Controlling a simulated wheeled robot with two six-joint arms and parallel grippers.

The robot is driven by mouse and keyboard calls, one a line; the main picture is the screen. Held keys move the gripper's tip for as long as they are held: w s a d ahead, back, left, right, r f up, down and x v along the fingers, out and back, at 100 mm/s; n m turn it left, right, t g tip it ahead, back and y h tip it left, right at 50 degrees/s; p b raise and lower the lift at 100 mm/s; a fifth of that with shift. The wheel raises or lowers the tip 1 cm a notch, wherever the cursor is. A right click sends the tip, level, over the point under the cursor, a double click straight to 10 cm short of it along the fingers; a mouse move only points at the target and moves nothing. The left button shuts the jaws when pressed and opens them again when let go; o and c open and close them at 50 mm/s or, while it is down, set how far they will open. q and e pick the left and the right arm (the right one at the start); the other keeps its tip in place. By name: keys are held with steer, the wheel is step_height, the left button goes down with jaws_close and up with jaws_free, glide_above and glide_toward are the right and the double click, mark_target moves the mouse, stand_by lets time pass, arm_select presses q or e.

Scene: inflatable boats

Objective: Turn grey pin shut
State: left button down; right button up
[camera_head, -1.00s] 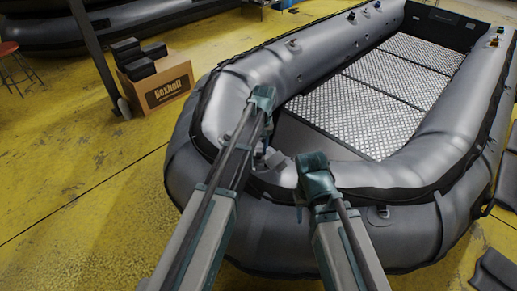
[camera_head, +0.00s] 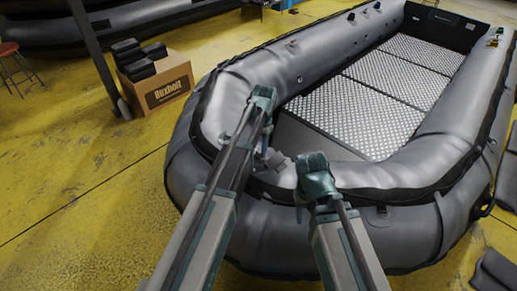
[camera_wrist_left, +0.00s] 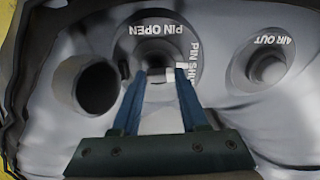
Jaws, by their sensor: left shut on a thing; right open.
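The grey pin (camera_wrist_left: 157,73) sits in the middle of a round valve on the grey tube in the left wrist view. The valve's ring (camera_wrist_left: 131,53) carries the words PIN OPEN at its top and PIN SHUT at its right, partly hidden by a finger. My left gripper (camera_wrist_left: 166,78) is shut on the pin from the near side. In the head view my left arm's end (camera_head: 262,98) is over the boat's rounded end; its fingers are not clear there. My right gripper (camera_head: 316,178) is open and apart, to the right over the same tube; its fingertips are largely hidden.
In the left wrist view, an AIR OUT port (camera_wrist_left: 265,66) is right of the pin and a dark round hole (camera_wrist_left: 97,84) is left. The grey boat (camera_head: 290,58) fills the middle and right. A cardboard box (camera_head: 158,85) with black blocks stands on the yellow floor (camera_head: 75,160).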

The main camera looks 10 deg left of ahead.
arm_select(q)
steer(key=shift+m, duration=0.6)
steer(key=shift+c, duration=2.1)
jaws_free()
steer(key=shift+r, duration=0.15)
step_height(320, 180, up, 13)
steer(key=w+p, duration=0.1)
steer(key=p, duration=1.2)
steer(key=shift+w+d+r+p, duration=0.15)
steer(key=shift+d+r+p, duration=0.05)
steer(key=shift+d+p, duration=0.2)
